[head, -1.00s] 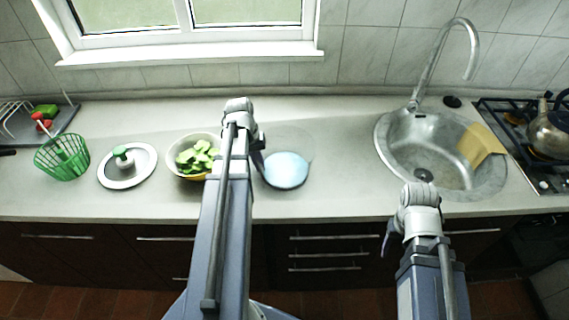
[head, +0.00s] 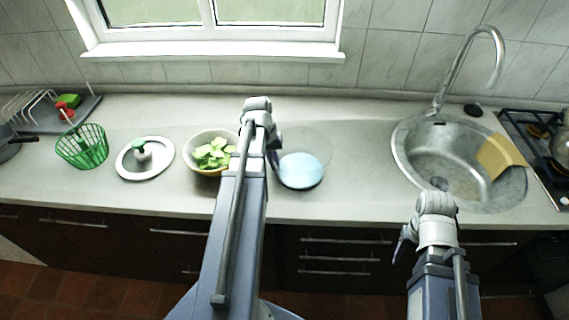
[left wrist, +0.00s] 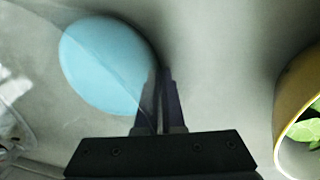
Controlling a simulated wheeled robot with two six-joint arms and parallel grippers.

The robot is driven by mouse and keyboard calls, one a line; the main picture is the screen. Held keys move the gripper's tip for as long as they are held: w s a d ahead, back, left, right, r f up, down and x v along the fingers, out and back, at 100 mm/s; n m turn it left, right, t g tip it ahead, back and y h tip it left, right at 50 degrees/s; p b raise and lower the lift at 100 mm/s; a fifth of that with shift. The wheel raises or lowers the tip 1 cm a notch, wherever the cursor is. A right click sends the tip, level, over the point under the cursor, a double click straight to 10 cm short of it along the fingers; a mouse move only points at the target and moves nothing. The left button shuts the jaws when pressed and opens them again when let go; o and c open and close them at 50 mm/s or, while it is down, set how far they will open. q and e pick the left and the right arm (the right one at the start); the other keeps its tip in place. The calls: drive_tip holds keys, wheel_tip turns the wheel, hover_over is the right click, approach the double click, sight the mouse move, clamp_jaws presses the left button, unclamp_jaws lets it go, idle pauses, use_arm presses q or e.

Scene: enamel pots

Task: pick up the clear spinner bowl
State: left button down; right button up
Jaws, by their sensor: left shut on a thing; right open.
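The clear spinner bowl (head: 312,150) is at the middle of the counter, see-through with a faint outline and a pale blue round patch at its front. It also shows in the left wrist view (left wrist: 105,65), with the blue round at upper left. My left gripper (head: 274,158) is at the bowl's left side; its fingers (left wrist: 161,100) are shut on the bowl's thin clear wall, which is hard to make out. Whether the bowl touches the counter I cannot tell. My right gripper (head: 402,245) is open and empty, in front of the counter below the sink.
Farther left are a white lid with a green knob (head: 145,158) and a green basket (head: 82,147). The sink (head: 455,165) is to the right. Counter between clear bowl and sink is free.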

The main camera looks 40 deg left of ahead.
use_arm(q)
drive_tip(key=shift+r, duration=0.1)
use_arm(e)
drive_tip(key=shift+r, duration=0.1)
use_arm(q)
wheel_tip(320, 180, up, 10)
drive_tip(key=p, duration=1)
use_arm(e)
wheel_tip(320, 180, up, 10)
drive_tip(key=shift+c, duration=0.7)
use_arm(q)
drive_tip(key=shift+w+d, duration=0.1)
use_arm(e)
drive_tip(key=shift+d, duration=0.1)
